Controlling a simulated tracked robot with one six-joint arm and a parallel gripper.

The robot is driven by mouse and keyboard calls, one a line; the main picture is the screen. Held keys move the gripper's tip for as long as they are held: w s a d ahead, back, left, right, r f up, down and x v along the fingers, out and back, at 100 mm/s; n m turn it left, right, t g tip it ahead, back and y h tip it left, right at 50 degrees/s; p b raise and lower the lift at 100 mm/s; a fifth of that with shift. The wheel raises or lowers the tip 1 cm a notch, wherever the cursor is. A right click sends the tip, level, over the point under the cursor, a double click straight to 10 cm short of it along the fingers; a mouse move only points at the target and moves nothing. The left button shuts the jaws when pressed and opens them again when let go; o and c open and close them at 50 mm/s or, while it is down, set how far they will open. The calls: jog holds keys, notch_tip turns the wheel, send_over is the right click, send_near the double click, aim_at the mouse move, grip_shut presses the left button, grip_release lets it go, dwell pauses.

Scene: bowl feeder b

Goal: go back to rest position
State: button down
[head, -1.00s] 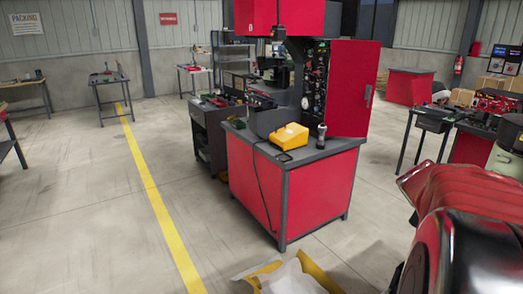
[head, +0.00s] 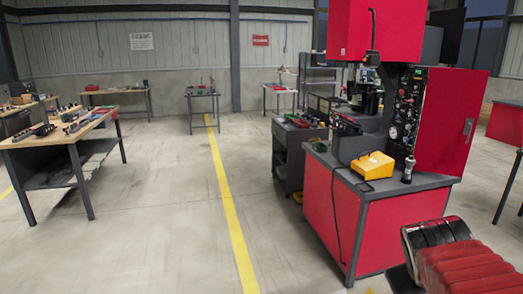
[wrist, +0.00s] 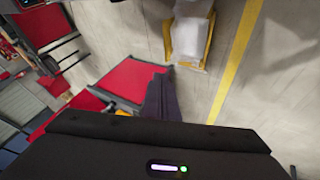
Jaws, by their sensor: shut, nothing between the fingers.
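My gripper (wrist: 162,97) shows in the wrist view as dark fingers brought together, with nothing held between them. It points out over the floor and is apart from the things around it. In the head view, only part of my red and black arm shows at the lower right; the gripper itself cannot be made out there.
A red machine cabinet (head: 330,215) with a yellow box (head: 374,166) on top stands right of centre, close to my arm. A wooden workbench (head: 62,135) with parts is at the left. Open floor with a yellow line (head: 228,205) lies between. A yellow-edged pale bundle (wrist: 188,38) shows in the wrist view.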

jog(key=s+a+f+y, duration=0.1)
jog(key=s+a+y, duration=0.1)
jog(key=a, duration=0.8)
jog(key=s+a+f+y, duration=0.2)
jog(key=s+a+y, duration=0.1)
jog(key=a, duration=0.7)
jog(key=shift+s+a+t, duration=0.3)
jog(key=shift+s+a, duration=0.05)
jog(key=shift+s, duration=0.05)
